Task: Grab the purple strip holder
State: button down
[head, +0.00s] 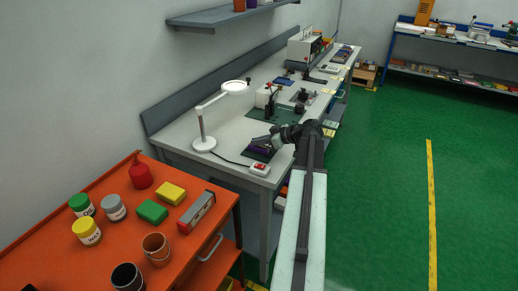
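The purple strip holder (261,149) appears as a small dark purple piece on the near part of the grey workbench, close to its front edge. My gripper (263,140) reaches in from the right, just above and against the holder in the picture. The gripper's fingers partly cover the holder. The view is too small to show whether the fingers are apart or touch it.
A white ring lamp (204,143) stands left of the holder. A red-and-white switch box (260,168) with a cord lies in front. A green mat (275,115) with equipment is behind. An orange cart (105,225) with cans and blocks is nearer. Green floor is clear at right.

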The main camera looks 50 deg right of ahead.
dwell(0.4)
notch_tip(320, 180, up, 4)
jog(key=p, duration=0.3)
jog(key=shift+f+p, duration=0.2)
jog(key=shift+p, duration=0.1)
jog(key=shift+s+r, duration=0.25)
jog(key=shift+s, duration=0.05)
jog(key=s+a+p, duration=0.1)
jog(key=s, duration=1.4)
jog(key=shift+s+a+r, duration=0.2)
jog(key=shift+r, duration=0.25)
